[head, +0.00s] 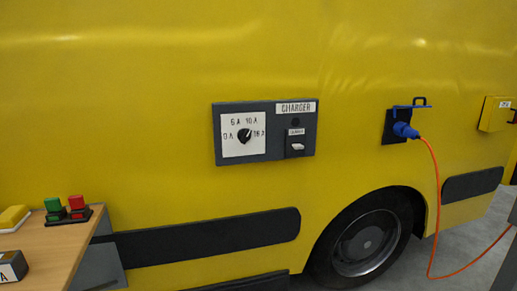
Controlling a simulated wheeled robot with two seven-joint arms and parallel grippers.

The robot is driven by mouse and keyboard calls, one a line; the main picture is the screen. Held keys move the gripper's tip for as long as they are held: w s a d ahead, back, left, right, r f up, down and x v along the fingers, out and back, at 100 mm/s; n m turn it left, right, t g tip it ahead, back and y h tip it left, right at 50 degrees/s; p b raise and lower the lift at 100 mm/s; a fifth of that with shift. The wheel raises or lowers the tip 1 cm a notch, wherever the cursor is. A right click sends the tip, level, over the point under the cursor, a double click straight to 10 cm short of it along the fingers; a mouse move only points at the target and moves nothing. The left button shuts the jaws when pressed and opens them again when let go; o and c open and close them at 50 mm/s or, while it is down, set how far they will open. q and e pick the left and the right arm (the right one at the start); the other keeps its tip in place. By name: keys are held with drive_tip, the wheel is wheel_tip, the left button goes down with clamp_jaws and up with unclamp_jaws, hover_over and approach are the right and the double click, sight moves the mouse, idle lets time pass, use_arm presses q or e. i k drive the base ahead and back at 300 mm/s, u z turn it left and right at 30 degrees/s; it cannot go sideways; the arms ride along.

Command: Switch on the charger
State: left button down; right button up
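The charger panel (266,132) is a dark grey box on the yellow vehicle's side, labelled CHARGER. Neither of my grippers shows in the head view.
A blue plug (405,130) sits in a socket with an orange cable (437,190) hanging to the floor. A yellow box (495,114) is at far right. A wooden table (52,250) at lower left bears green and red buttons (68,208). The panel's front is clear.

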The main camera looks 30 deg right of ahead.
sight(298, 146)
drive_tip(key=z, duration=0.4)
drive_tip(key=i, duration=1.2)
drive_tip(key=z, duration=0.15)
